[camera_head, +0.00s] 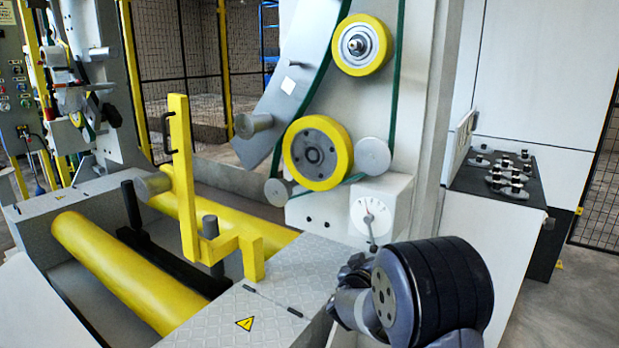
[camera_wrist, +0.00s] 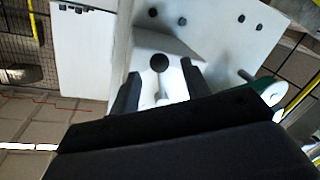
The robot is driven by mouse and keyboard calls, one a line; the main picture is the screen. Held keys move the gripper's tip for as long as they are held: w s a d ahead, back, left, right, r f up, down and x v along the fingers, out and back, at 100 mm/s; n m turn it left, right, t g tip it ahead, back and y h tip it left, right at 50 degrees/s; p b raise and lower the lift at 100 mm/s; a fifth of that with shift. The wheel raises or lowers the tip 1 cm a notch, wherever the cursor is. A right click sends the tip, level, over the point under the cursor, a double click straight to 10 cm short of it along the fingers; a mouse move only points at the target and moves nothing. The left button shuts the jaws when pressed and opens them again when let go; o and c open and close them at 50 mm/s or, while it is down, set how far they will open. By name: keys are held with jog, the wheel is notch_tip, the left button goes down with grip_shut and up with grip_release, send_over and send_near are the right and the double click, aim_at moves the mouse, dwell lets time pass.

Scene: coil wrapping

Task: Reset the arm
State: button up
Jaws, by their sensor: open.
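My arm reaches in from the bottom right of the head view. My gripper (camera_head: 356,266) is small and partly hidden behind my own dark wrist there. In the wrist view, its two dark fingers (camera_wrist: 160,88) are spread apart and hold nothing that I can make out. A light box with a dial (camera_head: 371,217) is on the machine just above my gripper in the head view. A thin lever hangs from it towards my gripper. In the wrist view, a pale box with a dark round spot (camera_wrist: 160,62) lies beyond the fingers, and a grey lever-like piece shows between them. I cannot tell whether the fingers touch it.
Yellow rollers (camera_head: 115,268) and a yellow upright arm (camera_head: 184,170) stand left of my arm. Yellow wheels (camera_head: 318,153) are on the machine column above. Open floor (camera_head: 575,290) lies at far right.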

jog(key=w+b, duration=0.2)
jog(key=w, duration=0.1)
jog(key=shift+d+f+m, duration=0.2)
jog(key=shift+d+m, duration=0.2)
jog(key=shift+s+r, duration=0.1)
jog(key=shift+s, duration=0.05)
